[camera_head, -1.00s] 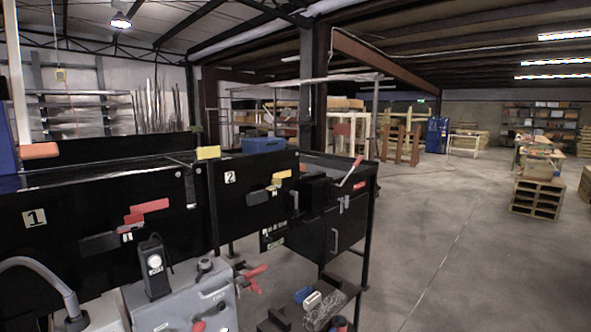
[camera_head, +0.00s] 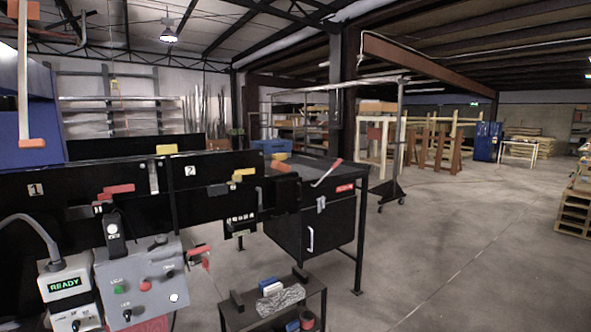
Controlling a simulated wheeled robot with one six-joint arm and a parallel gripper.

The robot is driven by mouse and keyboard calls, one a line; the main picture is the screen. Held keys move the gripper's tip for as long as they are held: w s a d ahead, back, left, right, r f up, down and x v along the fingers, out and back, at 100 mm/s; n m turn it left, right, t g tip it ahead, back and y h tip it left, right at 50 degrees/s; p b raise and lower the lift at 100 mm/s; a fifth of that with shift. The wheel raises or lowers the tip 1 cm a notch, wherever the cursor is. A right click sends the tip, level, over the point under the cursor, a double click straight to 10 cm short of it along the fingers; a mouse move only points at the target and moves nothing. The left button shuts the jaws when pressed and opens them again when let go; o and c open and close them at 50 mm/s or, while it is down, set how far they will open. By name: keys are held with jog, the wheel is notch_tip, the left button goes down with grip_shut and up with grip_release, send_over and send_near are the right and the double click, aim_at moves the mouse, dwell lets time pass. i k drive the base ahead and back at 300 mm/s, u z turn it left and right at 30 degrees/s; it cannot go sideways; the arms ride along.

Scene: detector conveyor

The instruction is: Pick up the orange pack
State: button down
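I cannot make out a clear orange pack. Small orange or reddish pieces show on the black conveyor machine (camera_head: 75,185): an orange-red block (camera_head: 281,166) at its right end, a red handle (camera_head: 118,188) on its front and an orange end piece (camera_head: 31,143) on a white pole at the far left. My gripper is not in view.
A grey control box (camera_head: 140,280) and a display reading READY (camera_head: 65,284) stand at the lower left. A black cabinet (camera_head: 330,228) with a red-handled lever is right of the machine. Open concrete floor (camera_head: 450,240) lies to the right; wooden pallets (camera_head: 575,212) edge it.

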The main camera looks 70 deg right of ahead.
aim_at(276, 165)
jog(key=z, duration=2.15)
jog(key=i, duration=1)
jog(key=z, duration=1.85)
jog(key=i, duration=4.5)
jog(key=u, duration=1.2)
